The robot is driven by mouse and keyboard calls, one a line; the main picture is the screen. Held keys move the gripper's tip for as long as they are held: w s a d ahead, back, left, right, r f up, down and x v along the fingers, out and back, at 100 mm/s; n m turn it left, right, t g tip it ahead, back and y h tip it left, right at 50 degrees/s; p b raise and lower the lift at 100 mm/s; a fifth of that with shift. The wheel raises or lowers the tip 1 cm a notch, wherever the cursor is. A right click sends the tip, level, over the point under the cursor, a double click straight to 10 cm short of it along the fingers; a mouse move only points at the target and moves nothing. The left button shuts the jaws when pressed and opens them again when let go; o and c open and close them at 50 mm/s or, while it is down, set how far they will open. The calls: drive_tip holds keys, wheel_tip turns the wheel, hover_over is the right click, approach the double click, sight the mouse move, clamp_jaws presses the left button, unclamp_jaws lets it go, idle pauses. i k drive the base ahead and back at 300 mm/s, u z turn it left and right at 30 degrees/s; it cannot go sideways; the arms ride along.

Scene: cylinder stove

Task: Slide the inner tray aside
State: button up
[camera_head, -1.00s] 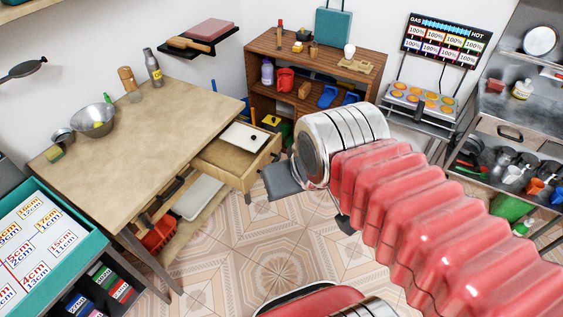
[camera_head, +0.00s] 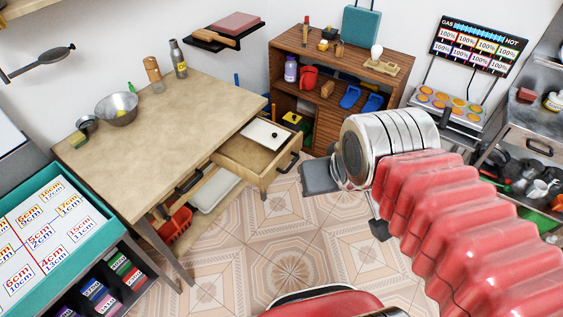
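The inner tray (camera_head: 261,135) is a flat white piece with small dark spots, lying at the far end of a pulled-out wooden drawer (camera_head: 235,162) under the table. The near part of the drawer shows a bare brown bottom. A dark handle (camera_head: 287,163) is on the drawer's front. My gripper (camera_head: 350,204) is to the right of the drawer, apart from it. Its grey finger and dark finger stand well apart, with only floor visible between them. It holds nothing that I can see. The arm's red sleeve hides the floor to the right.
A wooden table (camera_head: 170,130) carries a metal bowl (camera_head: 117,108) and bottles. A brown shelf (camera_head: 340,70) stands behind, with a griddle (camera_head: 447,107) to its right. A teal-framed board (camera_head: 48,235) is at lower left. Tiled floor (camera_head: 270,240) is open before the drawer.

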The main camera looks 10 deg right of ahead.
sight(272, 136)
drive_tip(key=u, duration=0.05)
drive_tip(key=i, duration=0.95)
drive_tip(key=z, duration=0.1)
